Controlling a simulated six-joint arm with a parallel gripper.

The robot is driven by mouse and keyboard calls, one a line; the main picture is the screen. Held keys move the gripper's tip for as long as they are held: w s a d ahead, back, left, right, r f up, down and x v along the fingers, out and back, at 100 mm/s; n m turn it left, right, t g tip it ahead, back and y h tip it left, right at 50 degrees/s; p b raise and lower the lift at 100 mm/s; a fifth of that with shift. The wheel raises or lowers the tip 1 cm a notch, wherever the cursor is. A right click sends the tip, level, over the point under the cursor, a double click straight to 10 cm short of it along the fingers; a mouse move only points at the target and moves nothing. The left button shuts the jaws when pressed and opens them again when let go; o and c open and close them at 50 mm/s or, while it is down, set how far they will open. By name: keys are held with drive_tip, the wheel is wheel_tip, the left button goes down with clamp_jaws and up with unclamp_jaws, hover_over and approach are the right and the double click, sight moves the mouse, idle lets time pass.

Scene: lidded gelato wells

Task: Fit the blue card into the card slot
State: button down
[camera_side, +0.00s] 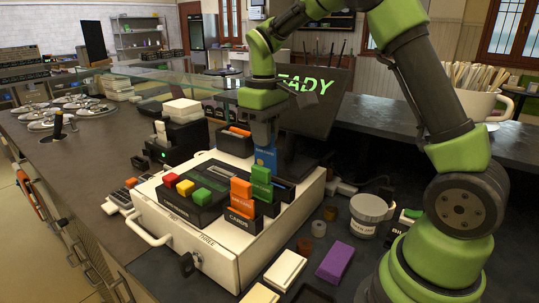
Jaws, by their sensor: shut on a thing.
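My gripper (265,136) points down above the back of the white drawer unit. It is shut on the blue card (266,158), which hangs upright below the jaws. The card's lower part is hidden behind the green card, so I cannot tell whether its lower end touches anything. A black box (196,205) with red, yellow and green buttons stands on the unit, left of the card. Dark slotted pieces (284,188) sit on the unit near the card. I cannot tell which of these is the card slot.
A black rack marked CARDS (243,222) holds orange cards (240,198) and a green card (262,180) in front of the gripper. The white unit (210,253) has a front handle. A purple block (335,262), a white tub (368,215) and pale blocks lie to the right.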

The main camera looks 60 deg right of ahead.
drive_tip(key=w+a+r, duration=0.2)
drive_tip(key=w+a, duration=0.1)
drive_tip(key=w, duration=0.6)
drive_tip(key=shift+w+a, duration=0.2)
drive_tip(key=shift+a, duration=0.2)
drive_tip(key=shift+f, duration=1)
drive_tip(key=shift+f, duration=2.15)
drive_tip(key=c, duration=1.1)
unclamp_jaws()
drive_tip(key=shift+r, duration=0.1)
drive_tip(key=shift+r, duration=2.4)
